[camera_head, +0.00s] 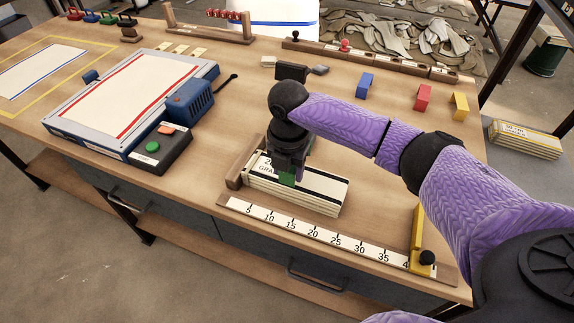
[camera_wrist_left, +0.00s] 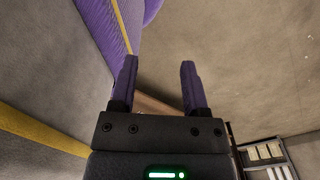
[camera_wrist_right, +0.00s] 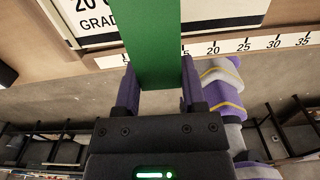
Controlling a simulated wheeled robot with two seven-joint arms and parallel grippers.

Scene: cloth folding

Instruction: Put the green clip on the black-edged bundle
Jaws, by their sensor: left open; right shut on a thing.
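The black-edged bundle (camera_head: 325,196) lies as a flat white stack with black bands near the table's front, behind a ruler. A label on it, partly hidden, reads "GRA". It also shows in the right wrist view (camera_wrist_right: 225,10). My right gripper (camera_head: 287,170) points down over the bundle's left part and is shut on the green clip (camera_head: 287,180). The clip fills the space between the fingers in the right wrist view (camera_wrist_right: 150,45). I cannot tell whether the clip touches the bundle. My left gripper (camera_wrist_left: 157,85) is open and empty, away from the bundle.
A wooden stop (camera_head: 238,175) stands at the bundle's left end. The ruler (camera_head: 320,240) runs along the front, with a yellow stop (camera_head: 417,240) at its right. Blue (camera_head: 365,85), red (camera_head: 423,97) and yellow (camera_head: 460,105) clips stand behind my right arm. A framed press (camera_head: 130,105) occupies the left.

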